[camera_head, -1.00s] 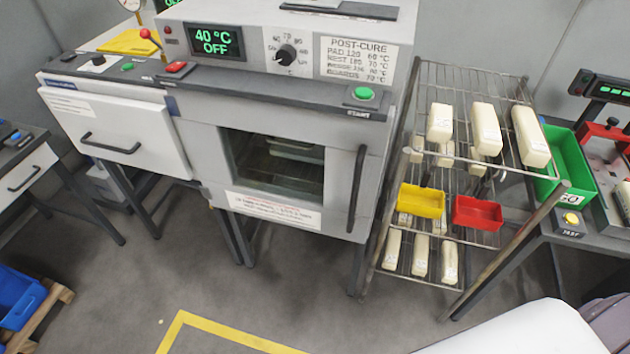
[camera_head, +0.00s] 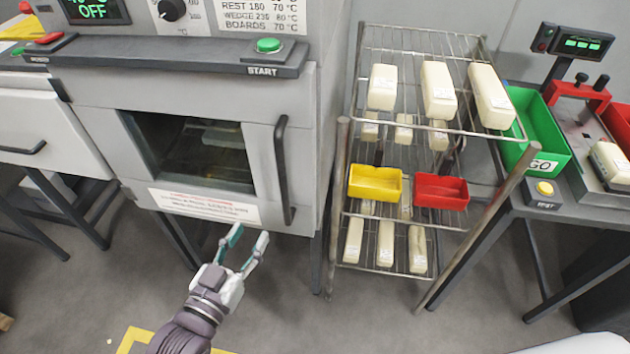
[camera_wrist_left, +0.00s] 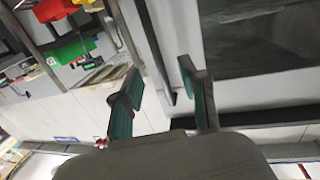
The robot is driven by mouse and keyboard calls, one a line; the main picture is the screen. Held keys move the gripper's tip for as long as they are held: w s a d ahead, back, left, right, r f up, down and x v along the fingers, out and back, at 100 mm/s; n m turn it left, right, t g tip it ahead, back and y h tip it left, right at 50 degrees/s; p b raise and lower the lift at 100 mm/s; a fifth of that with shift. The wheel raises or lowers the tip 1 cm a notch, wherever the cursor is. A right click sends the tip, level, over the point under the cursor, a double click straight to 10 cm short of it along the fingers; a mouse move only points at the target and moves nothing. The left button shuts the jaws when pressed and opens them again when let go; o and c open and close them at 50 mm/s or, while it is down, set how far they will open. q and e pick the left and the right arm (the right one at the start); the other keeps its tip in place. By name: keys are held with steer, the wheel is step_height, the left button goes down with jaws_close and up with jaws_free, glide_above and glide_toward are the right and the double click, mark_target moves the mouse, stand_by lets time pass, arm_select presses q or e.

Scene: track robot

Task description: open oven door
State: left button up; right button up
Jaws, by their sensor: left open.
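The oven door (camera_head: 262,150) is grey with a dark window (camera_head: 190,150) and looks closed. Its black vertical handle (camera_head: 281,170) is on the door's right side. My left gripper (camera_head: 249,240) is open and empty, below the door's lower edge and left of the handle's lower end. In the left wrist view the open fingers (camera_wrist_left: 160,78) show a dark bar, which looks like the handle (camera_wrist_left: 154,48), in the gap beyond them, with no visible contact. The window (camera_wrist_left: 260,40) is to the right there. My right gripper is not in view.
A wire rack (camera_head: 337,200) with pale blocks, a yellow bin (camera_head: 375,184) and a red bin (camera_head: 441,191) stands close right of the oven. A green START button (camera_head: 268,45) is above the door. A white drawer (camera_head: 45,130) is at left. Floor in front is clear.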

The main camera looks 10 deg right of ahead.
mark_target(281, 184)
arm_select(q)
steer(key=shift+h, duration=0.4)
steer(key=x, duration=0.4)
steer(key=r+p+x, duration=0.1)
steer(key=x, duration=0.4)
steer(key=r+x, duration=0.1)
steer(key=x, duration=0.3)
steer(key=shift+w+d+r, duration=0.15)
steer(key=shift+d+r, duration=0.1)
steer(key=shift+d, duration=0.25)
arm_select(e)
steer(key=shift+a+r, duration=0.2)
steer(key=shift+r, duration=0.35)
arm_select(q)
jaws_close()
